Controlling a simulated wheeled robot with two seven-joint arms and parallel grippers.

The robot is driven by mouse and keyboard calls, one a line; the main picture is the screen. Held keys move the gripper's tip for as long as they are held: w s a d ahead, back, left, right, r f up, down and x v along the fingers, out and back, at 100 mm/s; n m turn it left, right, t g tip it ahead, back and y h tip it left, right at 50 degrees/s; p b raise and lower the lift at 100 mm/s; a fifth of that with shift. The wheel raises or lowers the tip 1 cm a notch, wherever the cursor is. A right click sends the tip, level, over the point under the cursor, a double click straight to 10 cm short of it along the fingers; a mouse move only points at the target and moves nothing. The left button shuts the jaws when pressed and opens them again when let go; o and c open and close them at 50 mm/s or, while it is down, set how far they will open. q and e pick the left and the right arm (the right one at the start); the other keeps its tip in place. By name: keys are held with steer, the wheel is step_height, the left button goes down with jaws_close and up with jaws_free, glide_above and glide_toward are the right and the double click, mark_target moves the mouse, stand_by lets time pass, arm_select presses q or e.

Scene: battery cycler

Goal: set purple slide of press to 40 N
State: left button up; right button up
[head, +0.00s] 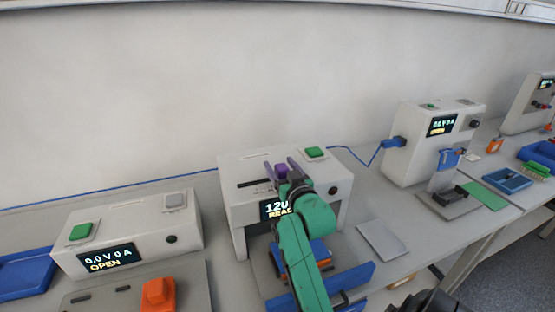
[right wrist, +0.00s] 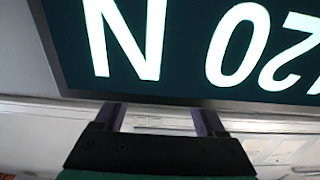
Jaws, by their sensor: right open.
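The press (head: 236,208) is a white box-shaped machine in the middle of the head view. Its purple slide (head: 281,170) sits on the top, at the right of a dark slot (head: 254,183). My right gripper (head: 282,165) is open, with one finger on each side of the slide; contact cannot be told. The press display (head: 268,209) is partly covered by my green arm and shows "12" and part of "READ". In the right wrist view the display (right wrist: 185,50) is upside down, with "N", "0" and "2" visible. The gripper (right wrist: 160,118) shows below it. My left gripper is not in view.
A green button (head: 314,152) and a dark knob (head: 333,190) are on the press. Left stands a white unit (head: 128,232) reading "0.0 V 0 A OPEN". Right stands another unit (head: 413,160) with a blue plug (head: 394,142). A grey plate (head: 382,240) lies on the bench.

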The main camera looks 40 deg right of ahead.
steer(key=shift+x, duration=1)
jaws_close()
stand_by(0.7)
